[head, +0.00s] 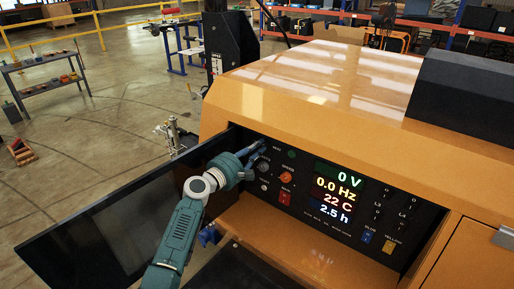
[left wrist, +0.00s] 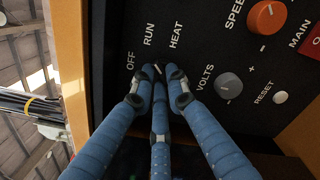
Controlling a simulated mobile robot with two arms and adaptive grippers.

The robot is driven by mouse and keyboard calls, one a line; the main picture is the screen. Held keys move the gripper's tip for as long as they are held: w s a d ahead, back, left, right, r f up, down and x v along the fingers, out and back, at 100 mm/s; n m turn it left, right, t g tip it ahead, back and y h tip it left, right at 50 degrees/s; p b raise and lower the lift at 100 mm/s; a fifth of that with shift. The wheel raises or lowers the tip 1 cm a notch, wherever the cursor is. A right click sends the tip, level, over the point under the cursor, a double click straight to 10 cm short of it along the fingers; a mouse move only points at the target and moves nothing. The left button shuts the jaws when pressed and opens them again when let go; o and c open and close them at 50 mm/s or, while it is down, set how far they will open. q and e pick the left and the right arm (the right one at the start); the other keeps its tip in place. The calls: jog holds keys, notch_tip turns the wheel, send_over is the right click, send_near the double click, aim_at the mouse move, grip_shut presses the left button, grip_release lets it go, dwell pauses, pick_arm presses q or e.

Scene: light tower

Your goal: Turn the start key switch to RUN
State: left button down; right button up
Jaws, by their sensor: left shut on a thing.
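The control panel (head: 330,208) is a black face set in an orange generator housing. The key switch (left wrist: 157,69) is at its left end, under the words OFF, RUN and HEAT in the left wrist view; only a small bit of it shows between my fingertips. My left gripper (head: 258,149) is at the panel's upper left, its blue fingers closed around the switch; the same fingers (left wrist: 157,82) fill the lower middle of the left wrist view. The fingers hide most of the switch, so I cannot tell which position it points to. My right gripper is not in view.
An orange speed knob (left wrist: 267,17), a grey volts knob (left wrist: 228,86) and a reset button (left wrist: 280,98) sit right of the fingers. An open dark door (head: 90,235) stands left of my arm.

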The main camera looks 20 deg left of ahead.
pick_arm(q)
jog(key=c, duration=1.7)
grip_release()
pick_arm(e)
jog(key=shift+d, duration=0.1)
pick_arm(q)
jog(key=v, duration=1.2)
